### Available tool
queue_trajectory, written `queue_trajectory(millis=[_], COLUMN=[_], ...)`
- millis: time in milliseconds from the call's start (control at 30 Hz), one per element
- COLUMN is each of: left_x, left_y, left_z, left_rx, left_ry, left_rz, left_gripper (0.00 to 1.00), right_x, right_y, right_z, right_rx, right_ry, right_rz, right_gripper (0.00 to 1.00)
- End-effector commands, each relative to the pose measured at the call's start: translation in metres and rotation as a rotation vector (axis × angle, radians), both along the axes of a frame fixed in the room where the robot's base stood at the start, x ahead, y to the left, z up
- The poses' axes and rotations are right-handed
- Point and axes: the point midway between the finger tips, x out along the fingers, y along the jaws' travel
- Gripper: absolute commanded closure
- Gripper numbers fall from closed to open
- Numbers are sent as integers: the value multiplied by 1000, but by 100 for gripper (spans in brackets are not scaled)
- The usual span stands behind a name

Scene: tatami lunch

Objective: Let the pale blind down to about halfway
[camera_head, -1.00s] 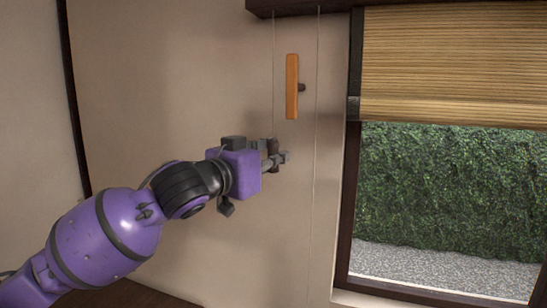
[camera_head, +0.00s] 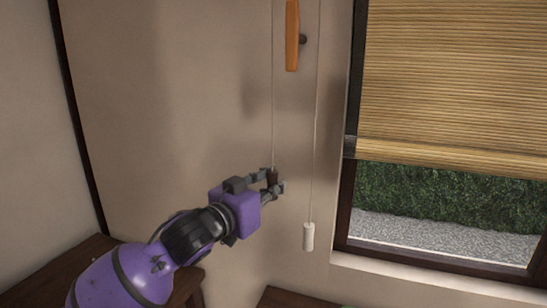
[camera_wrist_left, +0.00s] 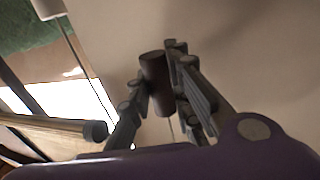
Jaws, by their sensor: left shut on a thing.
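A straw-coloured slatted blind (camera_head: 450,90) hangs over the window in the head view. Its lower edge is above the sill, with a strip of hedge and gravel showing below; its top is out of view. My left gripper (camera_head: 274,184) is shut on a dark brown knob (camera_head: 272,177) at the end of the left cord (camera_head: 274,110). The knob (camera_wrist_left: 156,82) also shows between the fingers in the left wrist view. A second cord (camera_head: 316,130) to the right ends in a white knob (camera_head: 308,236), hanging free. My right gripper is out of view.
An orange wall piece (camera_head: 292,38) with a dark peg is above the gripper, between the cords. Dark wooden furniture (camera_head: 85,262) stands low at left, and another dark top (camera_head: 290,298) at the bottom. The window sill (camera_head: 430,280) is at right.

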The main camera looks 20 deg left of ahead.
Motion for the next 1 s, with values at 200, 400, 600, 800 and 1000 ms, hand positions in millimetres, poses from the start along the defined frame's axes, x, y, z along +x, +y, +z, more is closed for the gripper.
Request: queue_trajectory(millis=[200, 400, 600, 800, 1000], left_x=[0, 0, 0, 0, 0], left_y=[0, 0, 0, 0, 0], left_z=[-46, -60, -62, -61, -61], left_rx=[-1, -1, -1, -1, 0], left_ry=[7, 3, 1, 1, 0], left_rz=[0, -1, -1, -1, -1], left_gripper=[100, 100, 100, 100, 62], right_x=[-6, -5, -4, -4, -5], right_y=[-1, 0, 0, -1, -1], right_z=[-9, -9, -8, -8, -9], right_rx=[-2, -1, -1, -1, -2], right_ry=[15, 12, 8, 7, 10], right_rz=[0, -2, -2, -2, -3], right_gripper=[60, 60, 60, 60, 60])
